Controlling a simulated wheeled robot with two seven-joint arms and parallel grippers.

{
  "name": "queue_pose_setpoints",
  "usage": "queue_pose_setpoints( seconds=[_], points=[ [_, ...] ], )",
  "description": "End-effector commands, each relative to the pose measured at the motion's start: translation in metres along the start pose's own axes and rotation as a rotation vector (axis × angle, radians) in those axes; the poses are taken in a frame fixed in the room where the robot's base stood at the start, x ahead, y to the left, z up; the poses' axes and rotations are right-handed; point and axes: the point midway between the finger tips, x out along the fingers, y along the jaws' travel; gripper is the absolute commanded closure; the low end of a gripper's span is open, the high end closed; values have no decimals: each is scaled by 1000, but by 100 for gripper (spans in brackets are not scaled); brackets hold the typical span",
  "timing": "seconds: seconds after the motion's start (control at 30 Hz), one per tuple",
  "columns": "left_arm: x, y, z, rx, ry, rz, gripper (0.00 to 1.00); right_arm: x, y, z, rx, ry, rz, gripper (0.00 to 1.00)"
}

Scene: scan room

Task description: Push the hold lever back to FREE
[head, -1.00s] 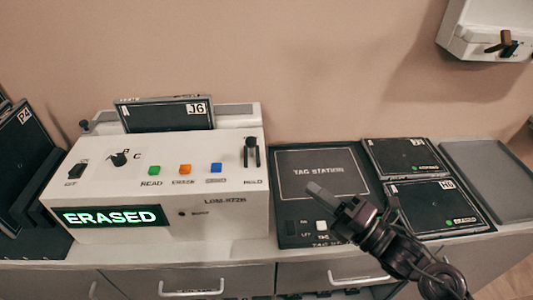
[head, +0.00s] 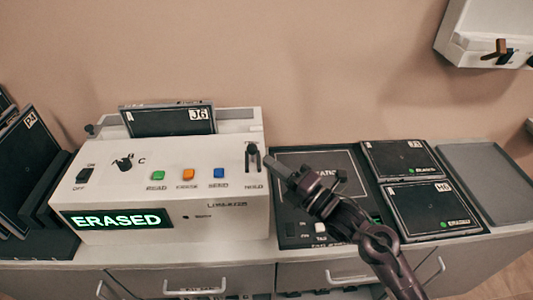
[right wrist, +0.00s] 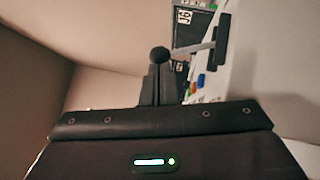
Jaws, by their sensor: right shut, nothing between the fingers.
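The hold lever (head: 252,149) stands at the right end of the white reader's top, by the HOLD label. Its dark knob shows near the far part of its slot in the head view; its exact setting is hard to tell. My right gripper (head: 272,164) is shut and empty, just right of the lever and close to it. In the right wrist view, the lever's round black knob (right wrist: 160,54) on a grey shaft is just beyond my dark fingertips (right wrist: 158,80). I cannot tell whether they touch. My left gripper is not in view.
The reader (head: 230,225) shows ERASED on its display (head: 117,220) and holds plate J6 (head: 165,121). Green, orange and blue buttons and a dial (head: 124,163) are left of the lever. The tag station (head: 292,212) and two plates lie right. A wall box (head: 480,45) hangs above.

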Motion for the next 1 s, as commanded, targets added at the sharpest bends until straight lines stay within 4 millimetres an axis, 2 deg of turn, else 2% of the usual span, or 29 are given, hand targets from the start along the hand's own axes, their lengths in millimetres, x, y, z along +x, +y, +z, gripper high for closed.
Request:
queue_pose_setpoints(
  seconds=[0.1,0.23,0.63,1.0],
  points=[
    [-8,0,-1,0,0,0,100,15,2,1,1,-1,0,100],
    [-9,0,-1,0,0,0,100,22,1,0,1,1,0,100],
    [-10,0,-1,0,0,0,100,23,0,0,1,1,-2,100],
    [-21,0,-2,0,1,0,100,26,3,4,41,0,-44,100]
  ],
)
